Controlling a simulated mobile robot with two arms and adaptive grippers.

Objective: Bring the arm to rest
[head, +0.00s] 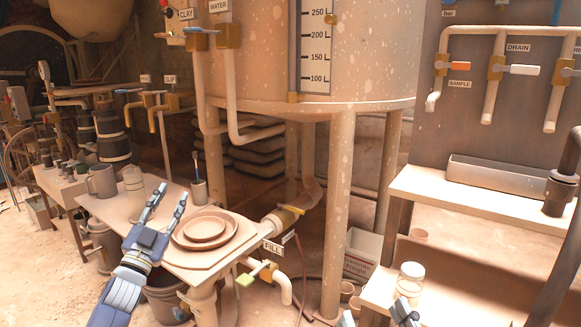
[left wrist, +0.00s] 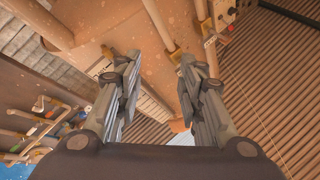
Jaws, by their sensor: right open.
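My left gripper (head: 168,202) is above the wooden table, left of the stacked brown plates (head: 204,230). Its two fingers are apart with nothing between them and point upward. In the left wrist view its fingers (left wrist: 158,68) are also spread and empty, with the tank's side and slatted surfaces beyond. My right gripper (head: 375,312) only just shows at the bottom edge of the head view, near the glass jar (head: 411,277). Its two fingertips are apart; the rest of it is out of frame.
The table (head: 117,208) bears a grey mug (head: 102,181), a jar (head: 134,180) and a cup with a brush (head: 199,193). The big tank (head: 260,60) stands behind. A FILL pipe valve (head: 290,210) is right of the plates. A shelf with a metal trough (head: 500,174) is at right.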

